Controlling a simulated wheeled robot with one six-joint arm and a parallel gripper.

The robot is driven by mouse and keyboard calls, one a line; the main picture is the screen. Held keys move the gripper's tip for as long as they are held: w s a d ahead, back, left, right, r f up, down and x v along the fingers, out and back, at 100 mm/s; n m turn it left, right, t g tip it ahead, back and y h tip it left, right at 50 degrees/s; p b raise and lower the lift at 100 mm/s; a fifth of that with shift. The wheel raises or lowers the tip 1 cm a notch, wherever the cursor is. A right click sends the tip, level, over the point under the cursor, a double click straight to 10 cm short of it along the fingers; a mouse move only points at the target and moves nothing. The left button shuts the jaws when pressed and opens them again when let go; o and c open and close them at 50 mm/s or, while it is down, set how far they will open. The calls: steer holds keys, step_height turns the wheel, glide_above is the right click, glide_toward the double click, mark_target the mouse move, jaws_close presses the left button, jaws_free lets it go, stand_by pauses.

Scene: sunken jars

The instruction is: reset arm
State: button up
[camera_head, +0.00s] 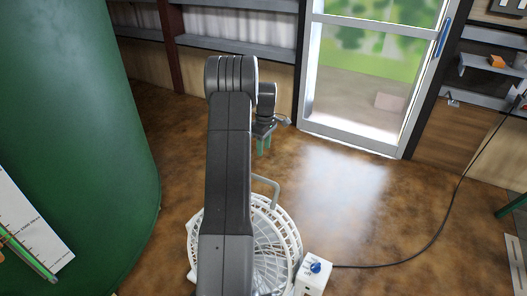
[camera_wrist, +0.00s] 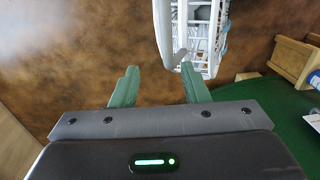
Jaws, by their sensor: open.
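My gripper (camera_head: 263,145) hangs from my folded arm, above the brown floor and beyond a white basket-like object (camera_head: 291,226). In the wrist view my gripper (camera_wrist: 160,88) shows two green fingers spread apart with nothing between them. The white object also shows in the wrist view (camera_wrist: 205,30), past the right fingertip. My arm hides part of it in the head view. No jar can be made out in either view.
A large green tank (camera_head: 75,110) stands at the left. A white box with a blue knob (camera_head: 314,275) trails a black cable (camera_head: 440,225) across the floor. A glass door (camera_head: 362,75) and shelves (camera_head: 490,70) are at the back. The floor (camera_head: 370,200) at right is mostly clear.

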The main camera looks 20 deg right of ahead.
steer(key=f, duration=0.9)
steer(key=s+a+f, duration=0.1)
steer(key=f, duration=0.3)
steer(key=shift+f, duration=0.35)
steer(key=shift+w+r, duration=0.1)
steer(key=shift+w, duration=0.05)
